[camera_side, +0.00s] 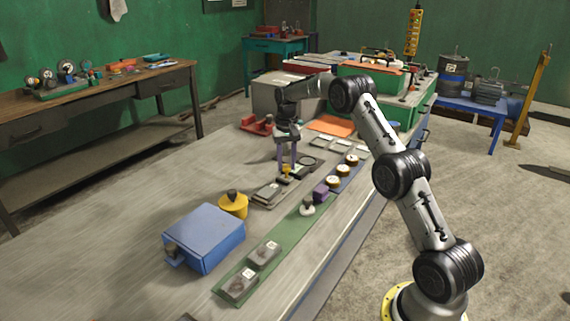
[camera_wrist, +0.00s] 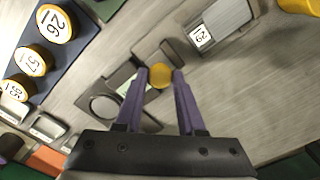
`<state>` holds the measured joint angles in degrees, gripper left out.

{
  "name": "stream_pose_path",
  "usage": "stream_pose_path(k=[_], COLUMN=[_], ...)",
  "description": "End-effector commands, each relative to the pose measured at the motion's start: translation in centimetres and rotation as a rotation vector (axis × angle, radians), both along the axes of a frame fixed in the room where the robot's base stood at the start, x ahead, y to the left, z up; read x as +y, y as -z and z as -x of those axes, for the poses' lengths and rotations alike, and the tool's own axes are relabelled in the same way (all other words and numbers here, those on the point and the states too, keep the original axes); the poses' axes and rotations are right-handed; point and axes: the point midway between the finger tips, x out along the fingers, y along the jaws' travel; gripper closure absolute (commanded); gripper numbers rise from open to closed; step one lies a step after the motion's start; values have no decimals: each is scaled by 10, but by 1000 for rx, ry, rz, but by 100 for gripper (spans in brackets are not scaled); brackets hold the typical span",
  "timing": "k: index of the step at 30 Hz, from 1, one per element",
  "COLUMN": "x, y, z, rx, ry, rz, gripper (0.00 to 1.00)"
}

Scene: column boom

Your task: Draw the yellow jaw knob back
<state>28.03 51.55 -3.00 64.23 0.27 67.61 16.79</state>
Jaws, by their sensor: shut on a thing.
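The yellow jaw knob (camera_wrist: 160,75) sits between the two purple fingertips of my gripper (camera_wrist: 160,80) in the wrist view. My gripper (camera_side: 287,168) is shut on it, with the fingers pointing down at the bench. In the side view the yellow knob (camera_side: 286,171) shows small at the fingertips. It stands on a grey fixture (camera_side: 267,194) with a flat block that carries a label "29" (camera_wrist: 201,36) in the wrist view. A round, dark-rimmed part (camera_wrist: 103,106) lies beside the knob. The knob's lower part is hidden.
Several round numbered pieces (camera_side: 343,170) stand on a blue strip right of the fixture. A yellow piece (camera_side: 233,206) and blue box (camera_side: 205,238) stand nearer. The bench's left side is clear.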

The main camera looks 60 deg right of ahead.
Motion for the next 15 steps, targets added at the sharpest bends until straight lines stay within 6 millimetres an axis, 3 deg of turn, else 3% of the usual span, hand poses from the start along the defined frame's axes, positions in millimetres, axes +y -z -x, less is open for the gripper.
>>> stream_pose_path(k=[2,3,7,15], x=[-7,-7,-7,-4], y=[-2,-3,-2,-1], z=[0,0,0,0], rx=[-10,-11,-9,-5], ry=[3,3,3,2], rz=[14,15,13,9], gripper=[100,56,33,31])
